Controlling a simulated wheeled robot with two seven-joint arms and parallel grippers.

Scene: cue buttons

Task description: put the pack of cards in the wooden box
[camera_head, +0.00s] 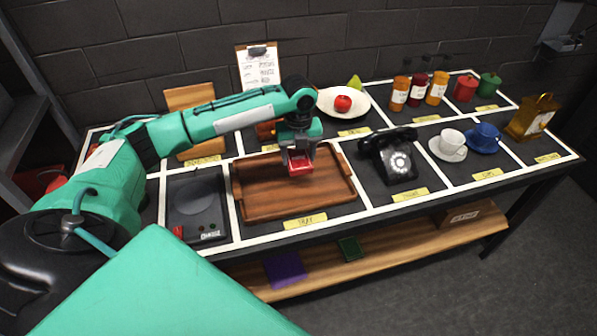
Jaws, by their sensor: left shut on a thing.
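My left gripper (299,152) points down over the wooden tray (258,208) and is shut on a small red block-like thing, which looks like the pack of cards (299,166). The pack shows just below the fingers and seems to be above the tray's floor; the exact height is hard to tell. A small reddish-brown thing (266,131), which may be the wooden box, stands behind the tray. It is mostly hidden by my left forearm and wrist, so its opening does not show. My right gripper is not in view.
A black telephone (391,157) stands right of the tray, and a dark scale-like device (196,207) left of it. Behind are a white plate (327,104) with a red fruit, and several jars. A white cup (452,142) and a blue cup (484,135) stand at the right.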

